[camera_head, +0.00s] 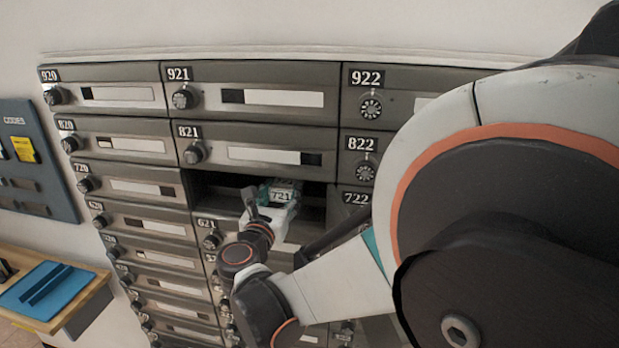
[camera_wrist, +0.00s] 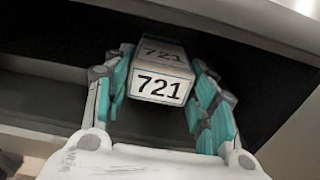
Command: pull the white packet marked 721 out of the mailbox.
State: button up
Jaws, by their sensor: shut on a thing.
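The white packet marked 721 (camera_wrist: 160,86) sits between the two teal-padded fingers of my gripper (camera_wrist: 163,92) in the wrist view. Its front label faces the camera. In the head view the packet (camera_head: 281,195) shows at the opening of the mailbox (camera_head: 232,187), with my gripper (camera_head: 270,200) around it. My gripper is shut on the packet. The mailbox is an open dark compartment below door 821. The back of the packet is hidden, and I cannot tell how much of it is still inside.
Closed doors with dials surround the opening, such as 821 (camera_head: 262,153) above and 720 (camera_head: 130,184) at the left. My arm covers much of the right side. A blue board (camera_head: 37,160) and a wooden table (camera_head: 90,290) stand at the left.

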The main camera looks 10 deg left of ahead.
jog(key=shift+r, duration=0.15)
jog(key=s+a+b, duration=0.1)
jog(key=s, duration=1.4)
jog(key=shift+a, duration=0.25)
jog(key=w, duration=0.8)
jog(key=w+d, duration=0.1)
jog(key=w, duration=0.3)
jog(key=shift+w+d+p, duration=0.1)
jog(key=shift+w+p, duration=0.3)
jog(key=shift+w, duration=0.3)
